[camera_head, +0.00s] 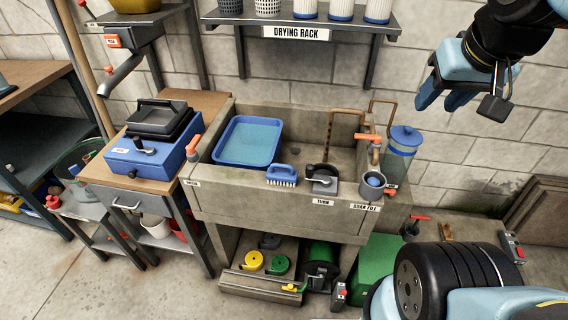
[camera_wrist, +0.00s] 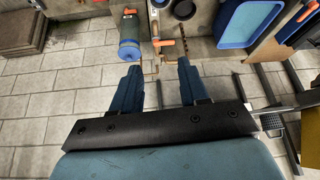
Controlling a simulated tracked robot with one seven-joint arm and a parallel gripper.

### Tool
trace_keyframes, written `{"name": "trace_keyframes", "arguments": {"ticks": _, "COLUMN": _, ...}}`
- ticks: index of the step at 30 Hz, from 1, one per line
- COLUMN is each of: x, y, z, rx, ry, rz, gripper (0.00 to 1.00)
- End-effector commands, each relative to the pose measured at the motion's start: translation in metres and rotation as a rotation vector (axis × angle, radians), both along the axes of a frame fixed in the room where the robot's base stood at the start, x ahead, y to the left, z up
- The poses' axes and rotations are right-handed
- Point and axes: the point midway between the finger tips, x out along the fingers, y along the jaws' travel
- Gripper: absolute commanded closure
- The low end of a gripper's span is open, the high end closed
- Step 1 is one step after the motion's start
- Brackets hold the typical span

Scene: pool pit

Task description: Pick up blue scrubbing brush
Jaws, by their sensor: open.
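The blue scrubbing brush (camera_head: 282,175) with white bristles sits on the front rim of the concrete sink (camera_head: 240,203) in the head view, between the blue tray and a black-and-grey device. My gripper (camera_head: 448,100) is raised at the upper right in the head view, well apart from the brush. In the wrist view my gripper (camera_wrist: 157,75) shows two blue fingers spread apart with nothing between them. I cannot make out the brush in the wrist view.
A blue tray (camera_head: 248,141) lies in the sink. A black-and-grey device (camera_head: 322,179) and a small grey cup (camera_head: 372,185) stand right of the brush. A blue-lidded canister (camera_head: 400,150) and copper pipes rise at the right. A drying rack shelf (camera_head: 300,22) hangs above.

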Motion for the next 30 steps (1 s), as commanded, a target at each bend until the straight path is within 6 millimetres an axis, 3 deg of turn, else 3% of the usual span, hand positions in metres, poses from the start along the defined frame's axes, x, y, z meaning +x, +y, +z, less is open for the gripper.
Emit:
{"name": "trace_keyframes", "arguments": {"ticks": 5, "x": 0.007, "y": 0.004, "z": -0.001, "rx": -0.014, "ry": 0.020, "rz": 0.029, "gripper": 0.38}}
{"name": "trace_keyframes", "arguments": {"ticks": 9, "x": 0.025, "y": 0.019, "z": -0.006, "rx": -0.058, "ry": 0.078, "rz": 0.111, "gripper": 0.26}}
{"name": "trace_keyframes", "arguments": {"ticks": 20, "x": 0.086, "y": 0.081, "z": -0.037, "rx": -0.237, "ry": 0.261, "rz": 0.420, "gripper": 0.26}}
{"name": "trace_keyframes", "arguments": {"ticks": 30, "x": 0.127, "y": 0.163, "z": -0.087, "rx": -0.426, "ry": 0.407, "rz": 0.729, "gripper": 0.26}}
